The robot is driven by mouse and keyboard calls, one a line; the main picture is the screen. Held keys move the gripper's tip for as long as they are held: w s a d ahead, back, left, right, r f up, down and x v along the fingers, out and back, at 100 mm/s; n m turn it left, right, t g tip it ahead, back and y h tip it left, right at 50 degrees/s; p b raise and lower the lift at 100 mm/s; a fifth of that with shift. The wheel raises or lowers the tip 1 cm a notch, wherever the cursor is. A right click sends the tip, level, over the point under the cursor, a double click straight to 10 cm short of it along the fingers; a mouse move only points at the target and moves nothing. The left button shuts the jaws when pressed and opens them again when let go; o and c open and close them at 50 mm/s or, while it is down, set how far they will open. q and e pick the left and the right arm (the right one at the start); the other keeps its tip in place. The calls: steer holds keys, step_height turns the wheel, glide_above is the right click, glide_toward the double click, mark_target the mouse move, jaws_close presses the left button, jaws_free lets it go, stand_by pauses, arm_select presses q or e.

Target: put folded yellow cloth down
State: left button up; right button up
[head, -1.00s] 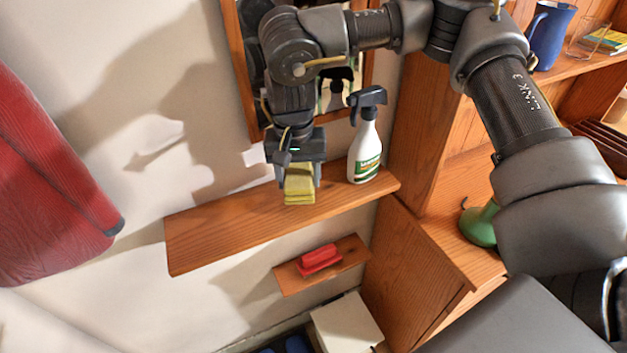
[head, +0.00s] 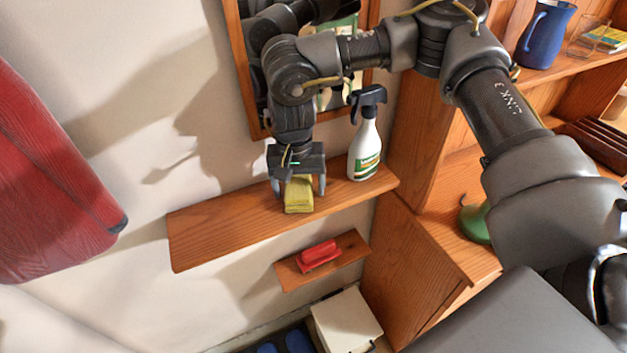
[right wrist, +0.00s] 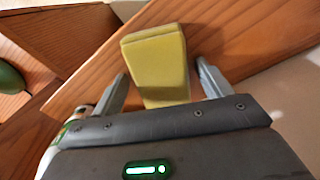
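The folded yellow cloth (head: 299,195) sits on the upper wooden shelf (head: 215,228), left of the spray bottle. My right gripper (head: 299,188) is over it from above, with one finger on each side. In the right wrist view the cloth (right wrist: 155,62) stands between the fingers of the gripper (right wrist: 163,88), with a gap on both sides, so the gripper is open. My left gripper is not in view.
A white spray bottle (head: 365,148) with a black trigger stands close right of the gripper. A framed mirror (head: 243,75) hangs behind. A lower small shelf holds a red brush (head: 319,254). The upper shelf's left part is clear.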

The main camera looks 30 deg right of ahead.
mark_target(298, 185)
steer(key=shift+r, duration=0.55)
step_height(298, 185, up, 11)
steer(key=p, duration=0.1)
steer(key=shift+r, duration=0.2)
steer(key=shift+a+f, duration=0.1)
